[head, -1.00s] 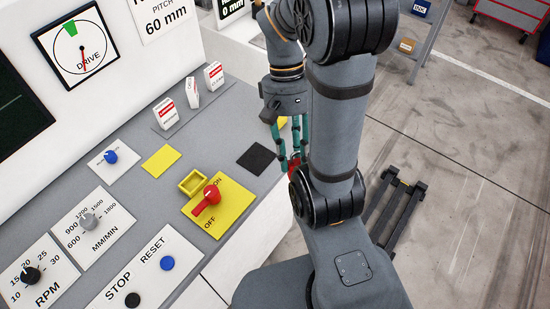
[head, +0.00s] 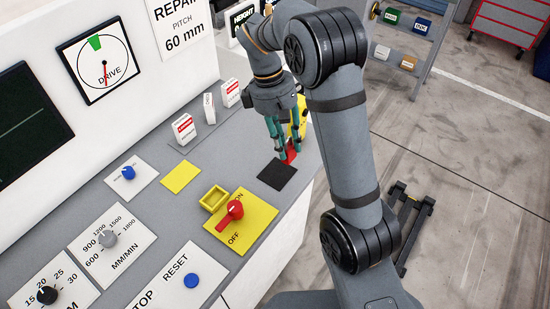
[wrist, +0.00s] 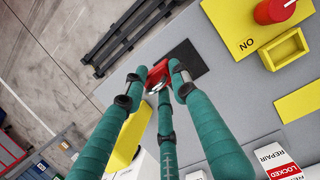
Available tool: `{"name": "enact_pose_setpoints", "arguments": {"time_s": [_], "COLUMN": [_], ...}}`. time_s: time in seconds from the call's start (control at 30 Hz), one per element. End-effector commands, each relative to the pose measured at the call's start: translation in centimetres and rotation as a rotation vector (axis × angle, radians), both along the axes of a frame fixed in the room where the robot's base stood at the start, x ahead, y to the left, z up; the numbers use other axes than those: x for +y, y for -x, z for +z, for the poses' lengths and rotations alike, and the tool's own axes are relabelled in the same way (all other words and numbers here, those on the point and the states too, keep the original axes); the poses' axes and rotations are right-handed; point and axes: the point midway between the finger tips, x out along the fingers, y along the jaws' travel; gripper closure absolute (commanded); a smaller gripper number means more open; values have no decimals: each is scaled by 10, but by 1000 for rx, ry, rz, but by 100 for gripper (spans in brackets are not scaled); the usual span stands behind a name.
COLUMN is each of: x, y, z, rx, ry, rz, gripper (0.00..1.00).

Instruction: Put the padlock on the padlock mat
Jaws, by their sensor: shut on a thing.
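My gripper (head: 277,134) has teal fingers and is shut on the red padlock (head: 291,153). In the wrist view the padlock (wrist: 157,72) sits between the fingertips, with its shiny shackle partly hidden by them. A black mat (head: 276,176) lies on the grey console just in front of the padlock, and it also shows in the wrist view (wrist: 190,62). A plain yellow mat (head: 181,177) lies further left. Neither mat carries a visible label. The padlock appears held near the black mat's far edge; I cannot tell its height above the console.
A red switch handle (head: 230,213) stands on a yellow ON/OFF plate (head: 254,214), with an open yellow box (head: 214,199) beside it. Several white tags (head: 184,129) stand behind. A yellow object (head: 303,112) is partly hidden behind my gripper. The console's right edge is close.

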Motion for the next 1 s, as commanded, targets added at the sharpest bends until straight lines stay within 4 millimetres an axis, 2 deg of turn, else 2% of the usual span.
{"name": "enact_pose_setpoints", "arguments": {"time_s": [0.1, 0.23, 0.6, 0.97, 1.0], "x": [19, 29, 29, 29, 29], "y": [2, 2, 3, 2, 2], "z": [-10, -17, -57, -62, -60], "rx": [2, 0, 1, -1, -1], "ry": [0, 0, 0, -1, -1], "rz": [1, -2, -4, -4, -4], "gripper": [100, 100, 100, 100, 71]}}
